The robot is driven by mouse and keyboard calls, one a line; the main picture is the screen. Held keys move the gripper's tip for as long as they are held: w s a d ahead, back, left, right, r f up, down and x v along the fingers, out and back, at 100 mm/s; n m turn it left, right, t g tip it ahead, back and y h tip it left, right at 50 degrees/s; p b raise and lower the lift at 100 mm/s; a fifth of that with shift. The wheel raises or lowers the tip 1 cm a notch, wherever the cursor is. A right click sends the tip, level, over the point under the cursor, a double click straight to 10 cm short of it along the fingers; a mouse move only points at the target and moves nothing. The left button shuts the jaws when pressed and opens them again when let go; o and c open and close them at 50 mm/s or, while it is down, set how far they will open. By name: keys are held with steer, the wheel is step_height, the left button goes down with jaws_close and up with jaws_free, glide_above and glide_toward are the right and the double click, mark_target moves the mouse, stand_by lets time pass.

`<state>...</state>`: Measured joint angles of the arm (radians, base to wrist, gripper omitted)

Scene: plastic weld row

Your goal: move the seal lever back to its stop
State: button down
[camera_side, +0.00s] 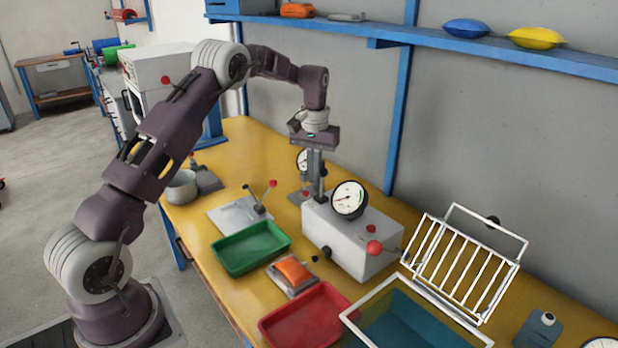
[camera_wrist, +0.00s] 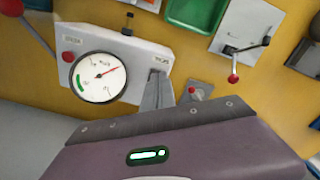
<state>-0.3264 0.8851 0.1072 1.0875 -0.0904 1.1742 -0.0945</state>
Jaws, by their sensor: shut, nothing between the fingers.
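A light grey box (camera_side: 345,236) with a round dial gauge stands on the yellow bench; it also shows in the wrist view (camera_wrist: 120,45). A lever with a red ball (camera_side: 375,247) juts from one end of the box; the ball is at the upper left of the wrist view (camera_wrist: 12,6). The box's small labels are unreadable, and I cannot tell whether this is the seal lever. My gripper (camera_side: 319,197) points down, shut and empty, at the box's opposite end, beside a dark slot. Its fingers show in the wrist view (camera_wrist: 157,82), apart from the red-ball lever.
A second red-ball lever (camera_side: 271,184) stands on a metal plate left of the box. Green (camera_side: 222,262) and red (camera_side: 271,336) trays lie in front. A white wire rack (camera_side: 480,285) stands right.

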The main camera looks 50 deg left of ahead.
steer(key=shift+w, duration=0.25)
steer(key=shift+f, duration=0.1)
steer(key=shift+w, duration=0.35)
steer(key=shift+s, duration=0.7)
step_height(320, 180, up, 7)
